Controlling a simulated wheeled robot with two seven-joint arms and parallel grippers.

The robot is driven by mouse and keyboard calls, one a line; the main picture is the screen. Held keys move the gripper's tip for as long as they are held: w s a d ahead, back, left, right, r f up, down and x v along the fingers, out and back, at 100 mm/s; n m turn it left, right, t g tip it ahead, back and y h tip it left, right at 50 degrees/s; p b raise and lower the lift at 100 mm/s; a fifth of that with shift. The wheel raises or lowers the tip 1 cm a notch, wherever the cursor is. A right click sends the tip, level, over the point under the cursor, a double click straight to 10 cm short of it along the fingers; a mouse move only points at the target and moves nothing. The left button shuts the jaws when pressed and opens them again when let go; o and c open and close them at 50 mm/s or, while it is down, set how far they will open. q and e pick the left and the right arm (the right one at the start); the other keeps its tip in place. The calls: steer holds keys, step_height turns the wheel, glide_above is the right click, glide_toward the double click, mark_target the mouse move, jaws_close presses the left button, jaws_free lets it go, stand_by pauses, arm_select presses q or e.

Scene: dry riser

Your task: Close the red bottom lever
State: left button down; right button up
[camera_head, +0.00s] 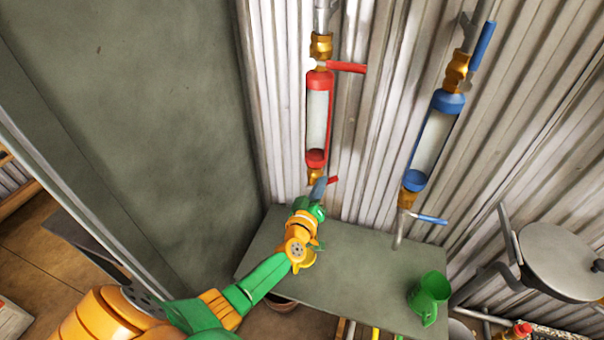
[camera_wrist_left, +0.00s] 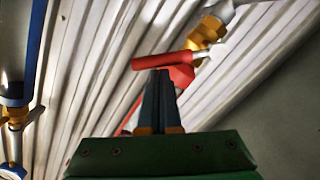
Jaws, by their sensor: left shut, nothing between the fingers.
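The red bottom lever (camera_head: 333,180) shows as a short red piece at the lower end of the red riser tube (camera_head: 318,82), partly hidden by my left gripper. My left gripper (camera_head: 319,187) is shut and empty, right at the lower brass valve (camera_head: 314,174). In the left wrist view the shut fingertips (camera_wrist_left: 160,74) end just below a red lever (camera_wrist_left: 164,61) that lies nearly crosswise; I cannot tell whether they touch. A brass fitting (camera_wrist_left: 206,31) sits beyond it. My right gripper is not in view.
A red top lever (camera_head: 347,67) sticks out to the right. A blue riser (camera_head: 433,140) with a blue bottom lever (camera_head: 430,218) stands to the right. Below is a grey table (camera_head: 350,260) with a green mug (camera_head: 430,297). A grey panel (camera_head: 160,120) stands left.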

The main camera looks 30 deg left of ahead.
arm_select(q)
steer(key=shift+w+d+f+m+b, duration=0.15)
steer(key=shift+d+f+m, duration=0.45)
steer(key=shift+m, duration=0.65)
steer(key=shift+w+d+f+m+b, duration=0.1)
steer(key=shift+d+f+m+b, duration=0.25)
steer(key=shift+f+m, duration=0.65)
steer(key=shift+w+d+f+m+b, duration=0.15)
steer(key=shift+d+f+m, duration=0.35)
steer(key=shift+m, duration=0.95)
steer(key=shift+y, duration=0.3)
